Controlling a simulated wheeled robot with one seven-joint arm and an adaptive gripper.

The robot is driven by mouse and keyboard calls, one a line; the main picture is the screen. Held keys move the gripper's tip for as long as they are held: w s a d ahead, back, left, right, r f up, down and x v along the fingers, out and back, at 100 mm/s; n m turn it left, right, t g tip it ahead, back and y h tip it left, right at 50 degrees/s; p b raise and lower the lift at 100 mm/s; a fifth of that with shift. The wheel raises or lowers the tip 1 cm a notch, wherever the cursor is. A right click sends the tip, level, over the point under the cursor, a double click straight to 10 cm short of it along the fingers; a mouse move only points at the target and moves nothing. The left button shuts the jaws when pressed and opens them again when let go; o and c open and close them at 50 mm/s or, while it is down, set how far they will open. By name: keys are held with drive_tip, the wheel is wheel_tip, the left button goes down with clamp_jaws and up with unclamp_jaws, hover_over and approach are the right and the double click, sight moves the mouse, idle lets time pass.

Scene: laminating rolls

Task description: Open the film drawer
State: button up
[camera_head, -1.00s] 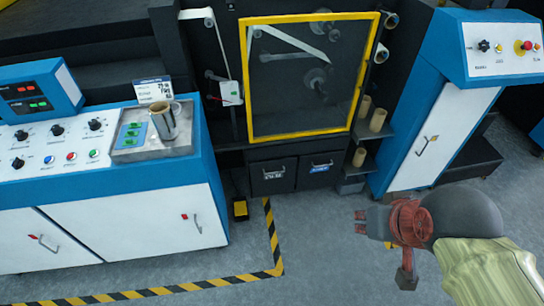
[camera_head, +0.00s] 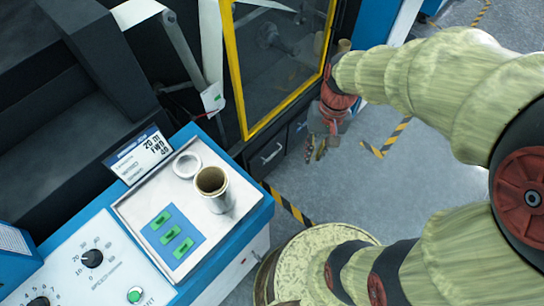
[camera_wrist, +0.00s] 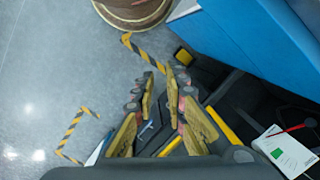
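Two dark drawers sit low under the yellow-framed window; which one is the film drawer I cannot read. The left drawer (camera_head: 264,160) shows a pale bar handle (camera_head: 271,154) and looks shut. The right drawer is mostly hidden behind my arm. My gripper (camera_head: 316,152) points down just in front of the drawer fronts, to the right of the left handle. In the wrist view my gripper (camera_wrist: 161,76) has its fingers spread with nothing held between them. Part of a dark front with a small pale-blue bar (camera_wrist: 147,130) shows beyond the fingers; contact is not visible.
The yellow-framed window (camera_head: 238,85) stands above the drawers. Striped floor tape (camera_head: 290,207) crosses the open grey floor.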

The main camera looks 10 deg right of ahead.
drive_tip(key=w+a+f+m+g+y, duration=0.1)
drive_tip(key=w+a+f+m+y, duration=0.2)
drive_tip(key=f, duration=0.5)
drive_tip(key=w+a+f+m+g+y, duration=0.1)
drive_tip(key=w+f+m+y, duration=0.1)
drive_tip(key=f+m, duration=0.5)
drive_tip(key=w+a+f+m+g+y, duration=0.1)
drive_tip(key=w+a+f+m+y, duration=0.15)
drive_tip(key=f, duration=0.75)
drive_tip(key=m+t, duration=1.7)
drive_tip(key=m, duration=1.5)
approach(272, 156)
drive_tip(key=x, duration=0.3)
drive_tip(key=shift+n, duration=0.25)
drive_tip(key=shift+f+b+x, duration=0.15)
drive_tip(key=shift+b+x, duration=0.5)
drive_tip(key=shift+x, duration=1.1)
drive_tip(key=shift+f+b+x, duration=0.15)
drive_tip(key=shift+b+x, duration=0.45)
drive_tip(key=shift+x, duration=1.2)
drive_tip(key=shift+d, duration=0.15)
clamp_jaws()
